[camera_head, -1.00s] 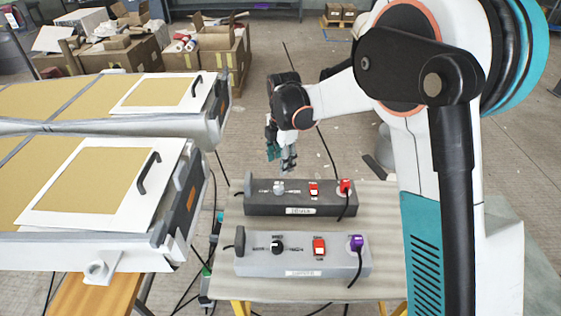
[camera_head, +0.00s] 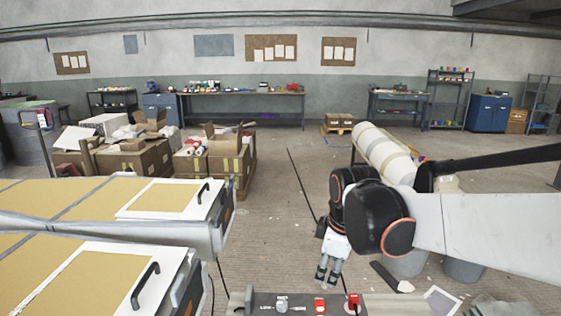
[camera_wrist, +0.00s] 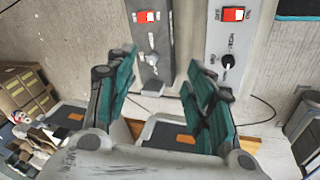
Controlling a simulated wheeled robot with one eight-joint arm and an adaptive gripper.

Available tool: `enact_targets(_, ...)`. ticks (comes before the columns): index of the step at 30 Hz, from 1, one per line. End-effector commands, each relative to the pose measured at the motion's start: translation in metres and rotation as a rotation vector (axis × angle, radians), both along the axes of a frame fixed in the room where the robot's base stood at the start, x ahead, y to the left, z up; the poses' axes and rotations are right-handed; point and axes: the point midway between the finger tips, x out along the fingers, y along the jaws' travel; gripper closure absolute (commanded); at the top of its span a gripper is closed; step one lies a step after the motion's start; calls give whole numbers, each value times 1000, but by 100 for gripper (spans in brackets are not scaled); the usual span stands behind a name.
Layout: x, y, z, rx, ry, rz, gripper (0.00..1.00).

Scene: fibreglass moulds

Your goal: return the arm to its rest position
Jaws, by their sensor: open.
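My arm reaches in from the right in the head view, its white upper link nearly level. My gripper (camera_head: 328,270) hangs downward from the dark wrist joint, above and behind the dark control box (camera_head: 385,302). In the wrist view my gripper (camera_wrist: 160,75) shows two teal-padded fingers spread well apart, with nothing between them. Beyond the fingers the wrist view shows the dark control box (camera_wrist: 151,45) and the grey control box (camera_wrist: 226,40), each with a red switch. The gripper touches neither box.
Long moulds with tan panels and white lids (camera_head: 165,200) fill the left. Cardboard boxes (camera_head: 135,158) stand behind them. The middle floor is open.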

Motion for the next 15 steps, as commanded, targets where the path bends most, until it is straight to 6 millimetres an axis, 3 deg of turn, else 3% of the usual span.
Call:
enact_targets(7,-64,-35,22,120,-80,-355,51)
enact_targets(15,-129,-64,22,282,-167,-730,51)
